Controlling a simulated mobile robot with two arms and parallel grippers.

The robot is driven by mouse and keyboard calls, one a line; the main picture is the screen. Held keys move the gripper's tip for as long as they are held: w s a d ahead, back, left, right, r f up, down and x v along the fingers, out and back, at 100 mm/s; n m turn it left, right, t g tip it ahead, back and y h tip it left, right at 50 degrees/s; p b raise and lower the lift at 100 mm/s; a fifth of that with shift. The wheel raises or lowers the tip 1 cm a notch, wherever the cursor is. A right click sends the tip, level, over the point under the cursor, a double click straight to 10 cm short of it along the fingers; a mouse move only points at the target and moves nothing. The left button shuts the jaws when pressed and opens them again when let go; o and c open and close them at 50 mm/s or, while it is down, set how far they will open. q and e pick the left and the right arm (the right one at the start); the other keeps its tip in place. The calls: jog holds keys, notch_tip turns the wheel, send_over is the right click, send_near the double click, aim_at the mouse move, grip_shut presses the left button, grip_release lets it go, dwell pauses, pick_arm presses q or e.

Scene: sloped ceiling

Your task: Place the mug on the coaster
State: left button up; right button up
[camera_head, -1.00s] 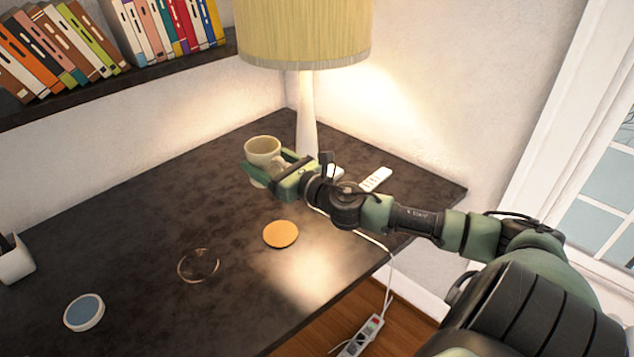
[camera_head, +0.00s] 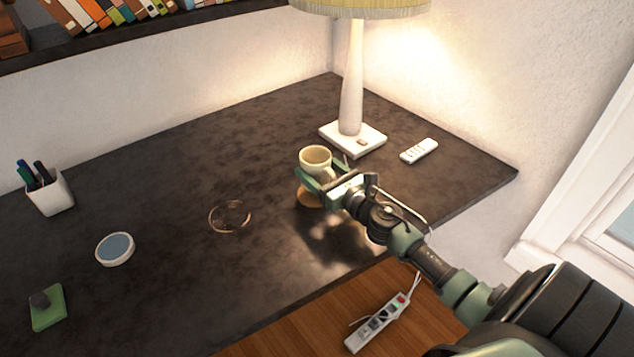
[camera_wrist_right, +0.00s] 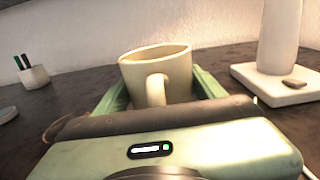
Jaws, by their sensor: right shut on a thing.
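A cream mug (camera_head: 315,157) is upright between the green fingers of my right gripper (camera_head: 311,184), which is shut on it. In the right wrist view the mug (camera_wrist_right: 158,72) stands between the fingers, its handle toward the wrist. The round orange coaster (camera_head: 308,197) shows just below the mug and fingers, partly hidden by them. I cannot tell whether the mug touches the coaster. My left gripper is not in view.
A lamp (camera_head: 351,85) on a square white base stands behind the mug, with a white remote (camera_head: 419,150) right of it. A ring-like glass item (camera_head: 230,216), a blue-topped round dish (camera_head: 115,249) and a pen cup (camera_head: 49,192) are on the left. A power strip (camera_head: 378,322) lies on the floor.

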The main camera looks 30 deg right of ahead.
aim_at(324, 184)
jog(key=shift+f+b, duration=0.45)
jog(key=shift+f, duration=1.15)
jog(key=shift+f, duration=0.15)
jog(key=o, duration=1.3)
jog(key=shift+f, duration=0.1)
jog(key=o, duration=0.4)
